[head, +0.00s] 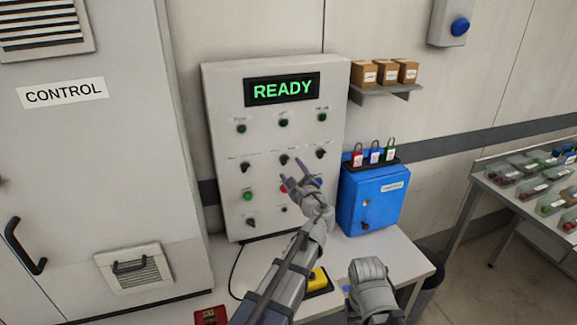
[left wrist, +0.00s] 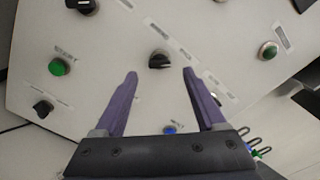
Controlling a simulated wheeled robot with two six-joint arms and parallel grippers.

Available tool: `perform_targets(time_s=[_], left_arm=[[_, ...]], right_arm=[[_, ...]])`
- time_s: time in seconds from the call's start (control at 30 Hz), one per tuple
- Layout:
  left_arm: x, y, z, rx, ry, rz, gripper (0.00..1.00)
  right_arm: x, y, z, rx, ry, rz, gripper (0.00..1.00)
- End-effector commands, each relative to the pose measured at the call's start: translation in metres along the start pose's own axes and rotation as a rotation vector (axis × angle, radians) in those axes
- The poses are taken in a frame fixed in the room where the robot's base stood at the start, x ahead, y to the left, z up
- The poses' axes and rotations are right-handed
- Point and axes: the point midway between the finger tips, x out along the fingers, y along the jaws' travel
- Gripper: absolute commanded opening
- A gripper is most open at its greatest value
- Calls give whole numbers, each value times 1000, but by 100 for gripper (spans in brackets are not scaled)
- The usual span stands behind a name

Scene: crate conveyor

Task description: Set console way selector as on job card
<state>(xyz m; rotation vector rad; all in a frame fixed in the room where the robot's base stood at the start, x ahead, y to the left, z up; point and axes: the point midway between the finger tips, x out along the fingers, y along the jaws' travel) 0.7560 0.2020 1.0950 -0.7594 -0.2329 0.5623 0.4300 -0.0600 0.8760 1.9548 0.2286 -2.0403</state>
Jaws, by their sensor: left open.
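The grey console (head: 225,110) stands upright on the white table, with a lit display (head: 282,89) that reads READY. Its face carries several black knobs, lamps and push buttons. A black knob (head: 284,160) shows at mid-panel, just above my left gripper (head: 294,174). The gripper is open and empty in front of the panel. In the left wrist view a black knob (left wrist: 160,60) appears between and beyond the two fingertips, apart from them. Its label print is too small to read. I cannot make out a job card. My right gripper's fingers are not visible.
A blue box (head: 372,200) with padlocks on top stands right of the console. A shelf (head: 385,92) with small cartons hangs above it. A CONTROL cabinet (head: 95,150) stands at left. A yellow item (head: 318,280) lies on the table near my arm.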

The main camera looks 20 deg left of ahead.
Motion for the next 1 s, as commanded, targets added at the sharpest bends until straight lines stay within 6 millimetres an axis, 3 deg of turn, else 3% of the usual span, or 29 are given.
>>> perform_targets(time_s=[0.1,0.3,0.67,1.0], left_arm=[[20,0,-1,-1,-1,2,72],[37,0,0,-2,0,1,72],[40,0,0,-2,0,1,72],[40,0,0,-2,0,1,34]], right_arm=[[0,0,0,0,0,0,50],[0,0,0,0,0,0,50],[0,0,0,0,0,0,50],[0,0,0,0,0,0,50]])
